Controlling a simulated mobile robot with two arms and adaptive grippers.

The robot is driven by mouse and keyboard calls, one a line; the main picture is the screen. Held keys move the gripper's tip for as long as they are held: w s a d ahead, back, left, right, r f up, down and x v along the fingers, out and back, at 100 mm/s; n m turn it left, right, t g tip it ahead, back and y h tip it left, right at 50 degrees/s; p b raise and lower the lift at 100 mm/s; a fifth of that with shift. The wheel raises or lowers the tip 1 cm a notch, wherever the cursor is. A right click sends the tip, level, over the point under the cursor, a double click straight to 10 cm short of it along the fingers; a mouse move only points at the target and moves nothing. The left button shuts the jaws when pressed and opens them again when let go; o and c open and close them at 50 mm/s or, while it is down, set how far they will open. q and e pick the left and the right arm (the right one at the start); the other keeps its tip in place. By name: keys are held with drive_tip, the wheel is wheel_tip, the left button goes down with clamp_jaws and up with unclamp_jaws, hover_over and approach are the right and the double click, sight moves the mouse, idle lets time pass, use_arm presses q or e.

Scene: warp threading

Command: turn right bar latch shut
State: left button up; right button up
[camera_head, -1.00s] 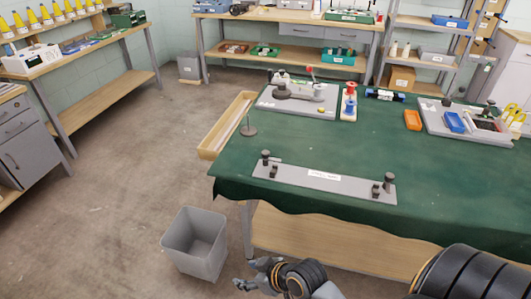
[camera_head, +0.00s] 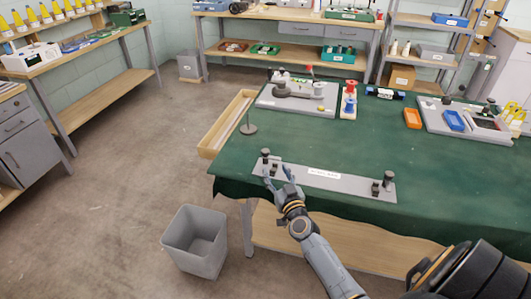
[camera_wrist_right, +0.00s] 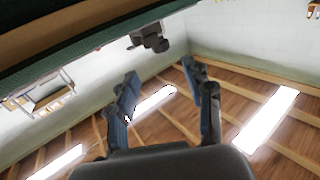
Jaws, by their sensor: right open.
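A long grey bar plate (camera_head: 340,183) with a white label lies near the front edge of the green-covered table. Dark knob-like fittings stand at its left end (camera_head: 265,155) and its right end (camera_head: 388,180); which part is the latch is too small to tell. My right gripper (camera_head: 280,175) is open and empty at the plate's left end, its fingers pointing at the fittings there. Contact with them cannot be told. In the right wrist view the open fingers (camera_wrist_right: 165,88) show, with a dark fitting (camera_wrist_right: 148,38) beyond them. My left gripper is not in view.
A grey bin (camera_head: 195,242) stands on the floor left of the table. A wooden tray (camera_head: 228,125) is along the table's left edge. A grey board (camera_head: 298,97) with parts and an orange bin (camera_head: 412,118) sit farther back. The table's middle is clear.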

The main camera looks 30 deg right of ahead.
sight(267, 155)
drive_tip(key=b+x, duration=0.2)
drive_tip(key=x, duration=0.8)
drive_tip(key=shift+a+f+b, duration=0.1)
drive_tip(key=shift+f+b, duration=0.1)
drive_tip(key=shift+b, duration=0.2)
drive_tip(key=shift+w+r, duration=0.1)
drive_tip(key=shift+w, duration=0.6)
clamp_jaws()
